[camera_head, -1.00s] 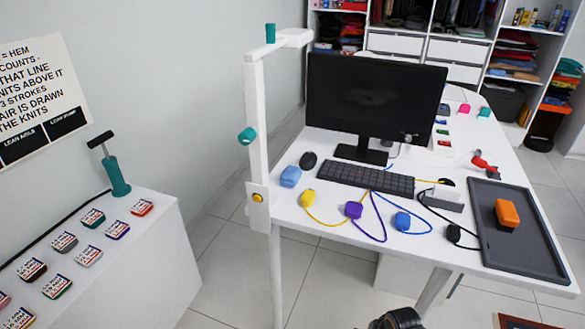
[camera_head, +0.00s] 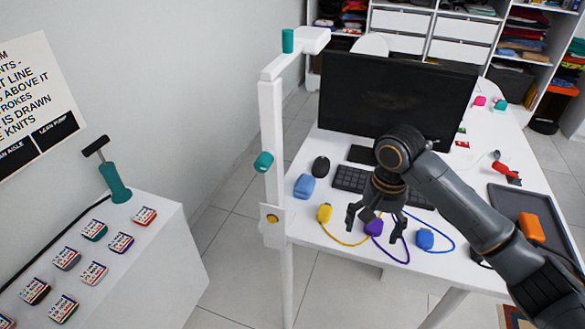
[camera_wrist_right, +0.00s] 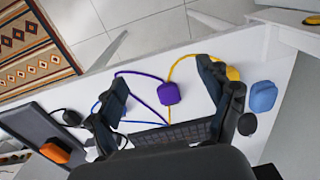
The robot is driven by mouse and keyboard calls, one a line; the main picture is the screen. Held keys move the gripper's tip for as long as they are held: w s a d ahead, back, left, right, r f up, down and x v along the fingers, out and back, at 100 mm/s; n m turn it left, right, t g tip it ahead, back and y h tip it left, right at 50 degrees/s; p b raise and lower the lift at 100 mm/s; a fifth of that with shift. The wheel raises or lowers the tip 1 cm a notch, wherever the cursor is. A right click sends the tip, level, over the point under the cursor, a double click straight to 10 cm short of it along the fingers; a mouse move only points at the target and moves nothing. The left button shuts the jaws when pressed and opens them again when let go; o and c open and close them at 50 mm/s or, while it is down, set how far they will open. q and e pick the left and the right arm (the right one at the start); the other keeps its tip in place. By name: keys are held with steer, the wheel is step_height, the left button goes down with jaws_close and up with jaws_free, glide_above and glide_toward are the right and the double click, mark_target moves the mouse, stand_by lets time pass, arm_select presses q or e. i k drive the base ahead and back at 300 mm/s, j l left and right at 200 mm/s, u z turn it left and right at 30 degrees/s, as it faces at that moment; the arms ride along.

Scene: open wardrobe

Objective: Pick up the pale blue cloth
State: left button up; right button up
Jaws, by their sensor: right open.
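The pale blue cloth (camera_head: 304,186) is a small folded bundle on the white desk, left of the black mouse. It also shows at the right in the right wrist view (camera_wrist_right: 263,97). My right gripper (camera_head: 371,229) is open and empty, pointing down over the desk around the purple object (camera_head: 374,227), to the right of the cloth. In the right wrist view its fingers (camera_wrist_right: 160,76) are spread, with the purple object (camera_wrist_right: 169,93) between them and the cloth outside them. I cannot tell its exact height. My left gripper is not in view.
A white post (camera_head: 271,150) rises at the desk's left edge, close to the cloth. A mouse (camera_head: 320,166), keyboard (camera_head: 349,179) and monitor (camera_head: 385,95) stand behind. Yellow (camera_head: 324,213) and blue (camera_head: 425,239) corded objects lie in front. A dark tray (camera_head: 508,197) is right.

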mark_target(305, 185)
steer(key=i+j, duration=0.75)
steer(key=i, duration=0.15)
